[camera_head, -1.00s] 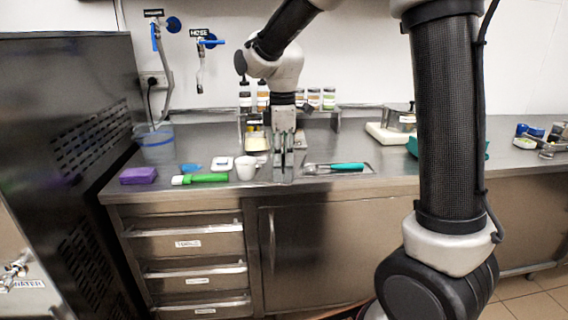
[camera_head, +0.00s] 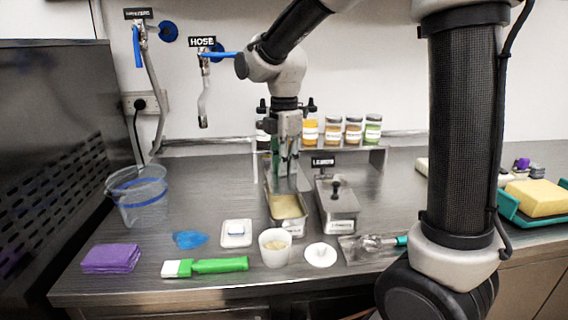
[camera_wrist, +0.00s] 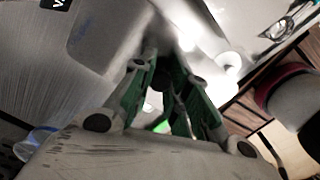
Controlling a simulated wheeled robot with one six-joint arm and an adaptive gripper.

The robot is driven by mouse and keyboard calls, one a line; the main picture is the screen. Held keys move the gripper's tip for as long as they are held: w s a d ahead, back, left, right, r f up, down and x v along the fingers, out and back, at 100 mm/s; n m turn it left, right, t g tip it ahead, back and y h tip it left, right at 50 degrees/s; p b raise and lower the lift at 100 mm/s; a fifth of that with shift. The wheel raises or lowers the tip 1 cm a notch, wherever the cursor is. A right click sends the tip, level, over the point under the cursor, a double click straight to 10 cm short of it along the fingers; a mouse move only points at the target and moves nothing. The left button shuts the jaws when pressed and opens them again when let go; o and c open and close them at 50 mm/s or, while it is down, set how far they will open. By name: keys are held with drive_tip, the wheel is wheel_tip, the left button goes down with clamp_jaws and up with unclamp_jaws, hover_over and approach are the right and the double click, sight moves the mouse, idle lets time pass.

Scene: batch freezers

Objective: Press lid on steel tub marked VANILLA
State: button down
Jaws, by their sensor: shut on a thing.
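An open steel tub (camera_head: 289,230) with pale yellow contents stands mid-counter; its front label is too small to read. My gripper (camera_head: 287,170) points down above the tub's back part. In the wrist view, its green-padded fingers (camera_wrist: 178,90) are closed around a small dark knob (camera_wrist: 195,83). A grey steel surface under the fingers in the head view looks like the lid (camera_head: 287,183), but its edges are partly hidden. I cannot tell whether it touches the tub. A black label starting "VA" (camera_wrist: 60,3) shows at the wrist view's top edge.
A lidded steel tub (camera_head: 338,207) stands close on the right. A white cup (camera_head: 275,247), a round white piece (camera_head: 321,254), a green-handled brush (camera_head: 210,266) and a purple cloth (camera_head: 111,258) lie in front. Spice jars (camera_head: 332,131) stand behind.

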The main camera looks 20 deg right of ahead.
drive_tip(key=shift+w+f, duration=0.15)
drive_tip(key=shift+f, duration=3)
drive_tip(key=shift+f, duration=0.2)
drive_tip(key=c, duration=1.3)
unclamp_jaws()
drive_tip(key=o, duration=0.5)
drive_tip(key=shift+r, duration=0.15)
